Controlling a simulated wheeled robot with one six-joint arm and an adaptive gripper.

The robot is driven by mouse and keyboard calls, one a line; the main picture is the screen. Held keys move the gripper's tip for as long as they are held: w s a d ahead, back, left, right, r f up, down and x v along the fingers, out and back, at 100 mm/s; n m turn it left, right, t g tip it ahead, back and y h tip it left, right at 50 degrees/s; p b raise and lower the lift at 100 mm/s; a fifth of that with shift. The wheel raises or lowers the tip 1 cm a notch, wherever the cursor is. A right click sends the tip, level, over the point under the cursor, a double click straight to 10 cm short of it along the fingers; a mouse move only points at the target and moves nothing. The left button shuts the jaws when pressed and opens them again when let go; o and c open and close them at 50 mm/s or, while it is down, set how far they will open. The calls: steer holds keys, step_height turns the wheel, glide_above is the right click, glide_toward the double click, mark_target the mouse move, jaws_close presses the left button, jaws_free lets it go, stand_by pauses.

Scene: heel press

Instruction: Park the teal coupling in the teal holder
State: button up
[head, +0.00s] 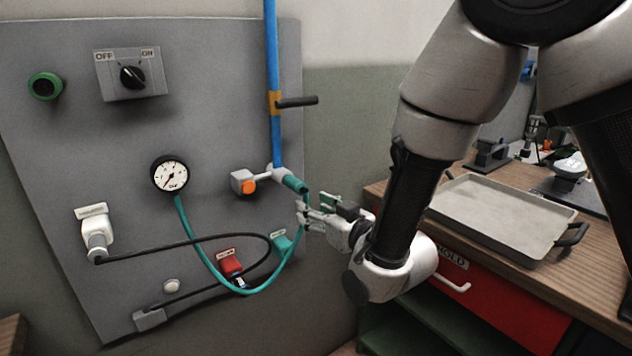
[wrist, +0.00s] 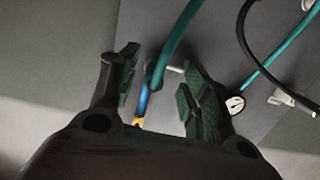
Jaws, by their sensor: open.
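The teal coupling (head: 294,183) sits at the grey outlet fitting at the bottom of the blue pipe, with the teal hose (head: 262,289) hanging from it. In the wrist view the coupling (wrist: 153,77) shows between the fingers, the hose running up from it; I cannot tell whether a finger touches it. The teal holder (head: 282,244) is on the panel below the coupling and looks empty. My gripper (head: 307,212) is open, just below and right of the coupling. In the wrist view both fingers of my gripper (wrist: 160,82) stand apart.
A red holder (head: 231,264) is left of the teal one. A black cable (head: 200,239) loops across the panel. An orange-tipped fitting (head: 245,183) sticks out left of the coupling. The blue pipe (head: 272,60) has a dark lever (head: 297,102). A workbench with a tray (head: 500,212) stands right.

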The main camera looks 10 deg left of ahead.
mark_target(303, 190)
step_height(303, 190, up, 3)
steer(key=shift+w+f+t+y, duration=0.1)
steer(key=shift+f+t+y, duration=0.1)
steer(key=shift+t+y, duration=0.25)
steer(key=shift+a, duration=0.1)
steer(key=shift+x, duration=4.45)
jaws_close()
steer(key=shift+v, duration=3)
